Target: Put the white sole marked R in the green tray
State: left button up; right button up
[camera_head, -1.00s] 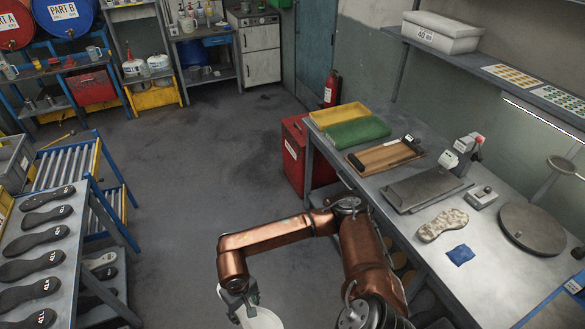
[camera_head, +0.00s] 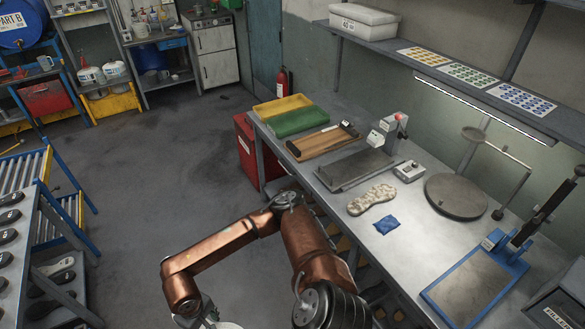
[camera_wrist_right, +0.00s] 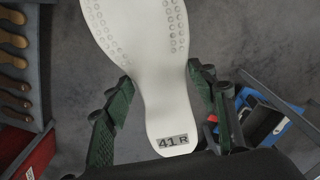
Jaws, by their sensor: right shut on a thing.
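The white sole (camera_wrist_right: 150,50) marked 41 R is between the green-padded fingers of my right gripper (camera_wrist_right: 160,95), which is shut on it near its narrow marked end. In the head view only a sliver of the sole (camera_head: 228,325) shows at the bottom edge. The right gripper (camera_head: 208,312) is low there, to the left of the bench and apart from it. My left gripper is out of view.
The grey bench (camera_head: 340,195) holds a yellow tray (camera_head: 281,107), a brown wooden tray (camera_head: 322,141), a dark plate (camera_head: 358,169), a beige sole-shaped piece (camera_head: 371,199) and a round turntable (camera_head: 456,196). A red cabinet (camera_head: 246,152) stands at its end. A rack with dark soles is at left.

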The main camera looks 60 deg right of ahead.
aim_at(294, 126)
jog(key=k, duration=0.3)
jog(key=z, duration=1.7)
jog(key=i, duration=1.6)
